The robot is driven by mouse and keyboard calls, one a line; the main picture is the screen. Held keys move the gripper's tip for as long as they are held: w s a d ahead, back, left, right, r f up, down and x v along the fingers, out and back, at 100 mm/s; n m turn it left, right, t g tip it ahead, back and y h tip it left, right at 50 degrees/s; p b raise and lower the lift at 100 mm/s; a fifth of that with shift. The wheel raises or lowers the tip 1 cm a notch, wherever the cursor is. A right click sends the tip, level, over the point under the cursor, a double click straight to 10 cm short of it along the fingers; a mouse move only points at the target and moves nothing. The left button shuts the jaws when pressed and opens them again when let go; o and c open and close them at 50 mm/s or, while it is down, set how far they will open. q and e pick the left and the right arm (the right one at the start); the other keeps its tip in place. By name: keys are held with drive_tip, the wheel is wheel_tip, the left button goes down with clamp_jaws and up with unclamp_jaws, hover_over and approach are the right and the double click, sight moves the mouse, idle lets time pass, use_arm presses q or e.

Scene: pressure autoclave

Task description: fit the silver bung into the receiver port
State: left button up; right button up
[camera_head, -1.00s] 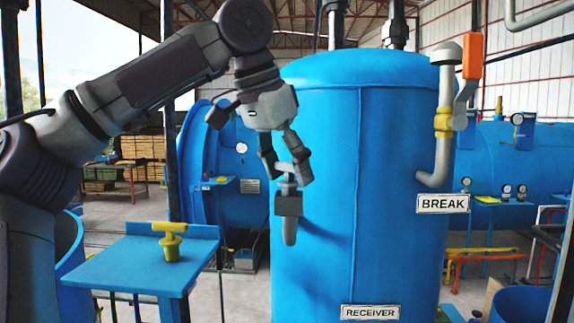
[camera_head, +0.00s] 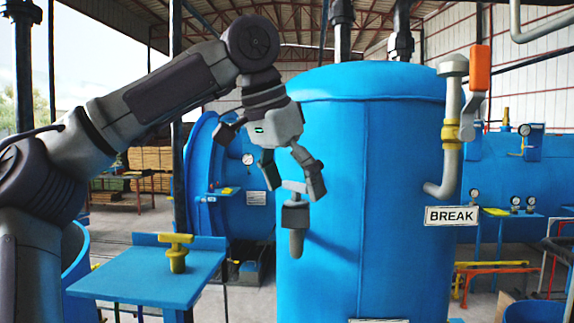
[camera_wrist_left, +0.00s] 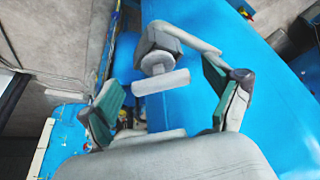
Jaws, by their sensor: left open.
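The silver bung (camera_head: 295,187), with a T-shaped handle, stands upright in the receiver port (camera_head: 295,216), a dark grey collar on a bent pipe at the front of the blue receiver. In the left wrist view the bung's handle bar (camera_wrist_left: 160,82) shows in front of the port collar (camera_wrist_left: 158,42). How deep the bung sits is hard to tell. My left gripper (camera_head: 292,190) is open over the handle, pointing down, with a finger to each side. Its green pads (camera_wrist_left: 165,103) are apart from the handle. My right gripper is out of view.
A yellow T-handled plug (camera_head: 176,252) stands on a blue side table (camera_head: 130,285) at the left. The tall blue receiver (camera_head: 395,260) fills the middle. A grey pipe with an orange lever (camera_head: 480,68) and a BREAK sign (camera_head: 451,216) are to its right.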

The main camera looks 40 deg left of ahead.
use_arm(q)
drive_tip(key=v, duration=1.1)
drive_tip(key=shift+s+r, duration=0.2)
drive_tip(key=shift+r, duration=0.1)
drive_tip(key=shift+f, duration=0.1)
